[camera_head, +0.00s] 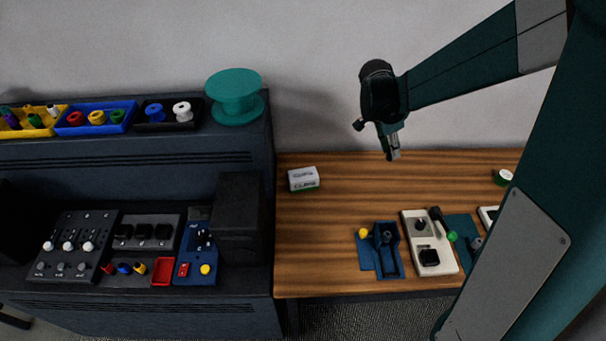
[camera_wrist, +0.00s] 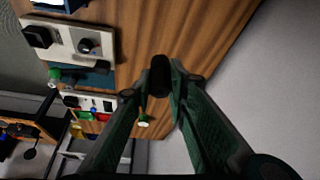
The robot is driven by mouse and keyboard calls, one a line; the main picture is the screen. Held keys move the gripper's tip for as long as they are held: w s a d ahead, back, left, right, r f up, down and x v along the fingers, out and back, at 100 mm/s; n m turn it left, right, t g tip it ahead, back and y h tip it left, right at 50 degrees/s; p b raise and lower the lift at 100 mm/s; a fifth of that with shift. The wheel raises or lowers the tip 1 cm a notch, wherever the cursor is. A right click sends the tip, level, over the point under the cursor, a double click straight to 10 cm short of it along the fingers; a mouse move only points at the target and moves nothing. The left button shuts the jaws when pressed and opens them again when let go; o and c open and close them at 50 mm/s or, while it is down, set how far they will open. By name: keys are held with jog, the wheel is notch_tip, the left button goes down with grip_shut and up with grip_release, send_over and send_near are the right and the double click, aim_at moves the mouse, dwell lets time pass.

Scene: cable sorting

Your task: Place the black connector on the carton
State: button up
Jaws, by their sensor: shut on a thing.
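My gripper (camera_head: 391,146) is high above the back part of the wooden table, pointing down. In the wrist view its two fingers close on a dark, rounded piece, which I take as the black connector (camera_wrist: 160,76). In the head view the held piece is too small to make out clearly. The carton, a small white and green box with lettering (camera_head: 303,180), lies on the table's back left, below and left of my gripper and apart from it. I do not make out the carton in the wrist view.
A white panel (camera_head: 411,219) with black parts and a blue holder (camera_head: 391,271) stand at the table's front. A green-and-white roll (camera_head: 503,177) lies at the right. The dark console (camera_head: 230,290) borders the table's left. Wood around the carton is clear.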

jog(key=w+a+r+n, duration=0.1)
jog(key=w+a+r, duration=0.1)
jog(key=a, duration=0.5)
jog(key=w+a+r+n, duration=0.1)
jog(key=w+a, duration=0.1)
jog(key=a, duration=0.4)
notch_tip(320, 180, up, 3)
jog(key=n+t+p, duration=0.2)
send_over(315, 172)
jog(key=s+a, duration=0.1)
jog(key=a, duration=0.1)
jog(key=shift+d+r, duration=0.15)
jog(key=shift+d, duration=0.05)
notch_tip(315, 172, down, 14)
jog(key=shift+b, duration=0.3)
jog(key=shift+f, duration=2)
jog(key=shift+f, duration=0.15)
